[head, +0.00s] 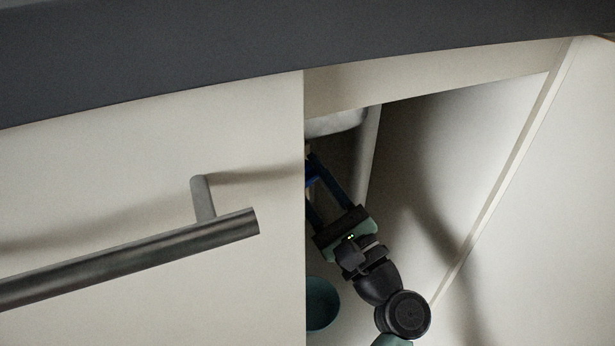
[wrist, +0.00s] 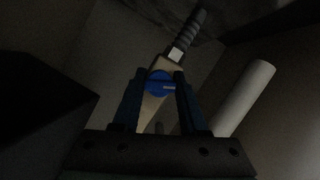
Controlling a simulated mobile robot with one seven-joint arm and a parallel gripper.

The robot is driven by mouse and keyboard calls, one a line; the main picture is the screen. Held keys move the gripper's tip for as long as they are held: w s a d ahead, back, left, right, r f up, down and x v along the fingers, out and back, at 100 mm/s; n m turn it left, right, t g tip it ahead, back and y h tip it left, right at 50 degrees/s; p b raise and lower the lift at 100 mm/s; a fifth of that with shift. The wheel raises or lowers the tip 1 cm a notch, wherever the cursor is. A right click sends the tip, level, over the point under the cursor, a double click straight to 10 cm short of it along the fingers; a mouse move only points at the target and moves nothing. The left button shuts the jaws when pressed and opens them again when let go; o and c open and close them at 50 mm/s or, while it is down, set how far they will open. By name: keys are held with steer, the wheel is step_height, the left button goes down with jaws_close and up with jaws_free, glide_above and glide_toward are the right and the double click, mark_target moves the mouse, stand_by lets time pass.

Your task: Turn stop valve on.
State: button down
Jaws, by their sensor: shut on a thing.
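The stop valve shows in the wrist view as a round blue knob (wrist: 160,83) on a tan body, with a grey ribbed hose fitting (wrist: 188,35) above it. My gripper (wrist: 161,84) has one finger on each side of the blue knob and is shut on it. In the head view my gripper (head: 322,175) reaches into the open cabinet, its fingertips partly hidden behind the left cabinet front.
A closed cabinet front (head: 120,180) with a bar handle (head: 130,260) stands left of the opening. A white pipe (wrist: 244,98) runs right of the valve in the wrist view. The cabinet's side wall (head: 450,160) bounds the opening on the right. The interior is dark.

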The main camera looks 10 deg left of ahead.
steer(key=n+g+p, duration=0.1)
steer(key=n+g, duration=0.1)
steer(key=n, duration=0.2)
steer(key=n+g, duration=0.1)
steer(key=n, duration=0.3)
steer(key=shift+d+r+g+y+p, duration=0.1)
steer(key=shift+g+y+p, duration=0.3)
steer(key=n+g+p, duration=0.1)
steer(key=n, duration=0.3)
steer(key=shift+h+p, duration=0.3)
steer(key=shift+n+g+h+p, duration=0.3)
steer(key=shift+n+h+p, duration=0.3)
steer(key=shift+n, duration=0.7)
steer(key=shift+c, duration=2.2)
jaws_free()
steer(key=p+v, duration=0.5)
steer(key=v, duration=0.7)
steer(key=shift+f, duration=0.2)
